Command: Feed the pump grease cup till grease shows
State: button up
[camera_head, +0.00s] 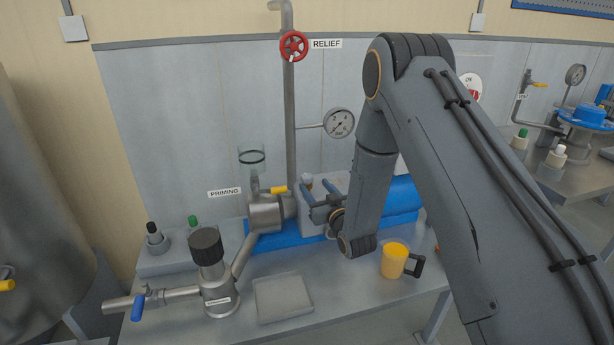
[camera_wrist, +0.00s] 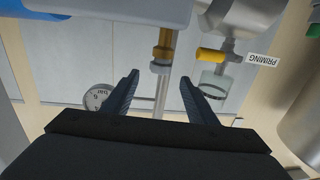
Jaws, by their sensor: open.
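The pump (camera_head: 268,213) is a grey metal body on a blue base on the bench. A small brass fitting with a grey cap, which looks like the grease cup (camera_wrist: 165,45), stands on the pump housing; its capped end also shows in the head view (camera_head: 307,180). My gripper (camera_head: 316,191) is beside it with its jaws open. In the wrist view my gripper (camera_wrist: 160,82) has the cup's cap ahead of and roughly between its fingertips, with no clear contact. I cannot make out any grease at the cup.
A glass priming cup (camera_head: 251,160) with a yellow-handled valve (camera_head: 279,189) stands left of the gripper. A yellow-filled jug (camera_head: 395,260) and an empty grey tray (camera_head: 283,297) are on the bench. A red relief wheel (camera_head: 293,46) and a gauge (camera_head: 339,122) are behind.

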aim_at(302, 178)
jog(key=shift+p+x, duration=0.65)
jog(key=shift+x, duration=3.25)
jog(key=shift+r, duration=0.1)
jog(key=c, duration=1.1)
jog(key=shift+o, duration=0.2)
jog(key=shift+a, duration=0.1)
jog(key=shift+m+h, duration=0.3)
jog(key=shift+h, duration=0.1)
